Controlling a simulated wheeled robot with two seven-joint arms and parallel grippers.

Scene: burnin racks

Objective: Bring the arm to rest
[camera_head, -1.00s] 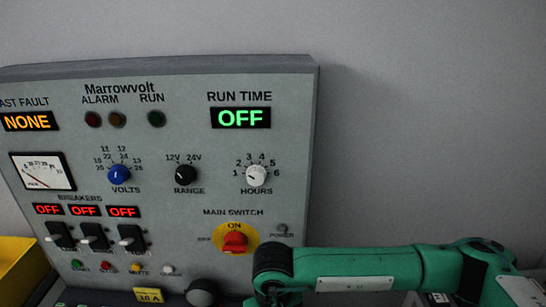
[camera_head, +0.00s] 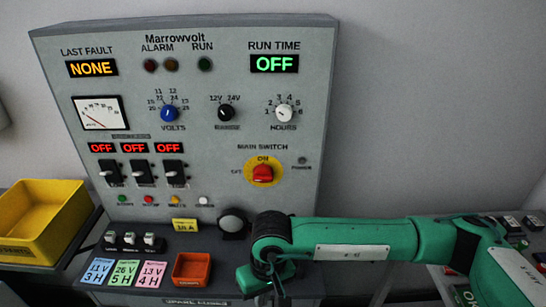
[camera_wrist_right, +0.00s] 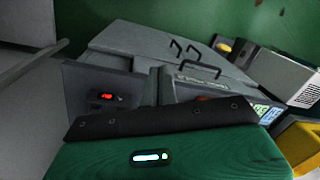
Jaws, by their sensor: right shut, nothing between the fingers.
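My right arm comes in from the right in the head view, in front of the bench and below the Marrowvolt panel (camera_head: 110,60). Its dark wrist joint is near the middle, and my right gripper (camera_head: 272,287) hangs below it at the bottom edge, partly cut off. The gripper is shut and empty. In the right wrist view a green body of mine with a dark strip fills the bottom; fingertips are not clear there. My left gripper is not in view.
The panel has a red main switch (camera_head: 263,173) and three breakers reading OFF. A yellow bin (camera_head: 40,215) stands at left. An orange tray (camera_head: 192,269) and coloured cards (camera_head: 125,273) lie left of my gripper. Another unit (camera_head: 515,230) is at far right, behind my arm.

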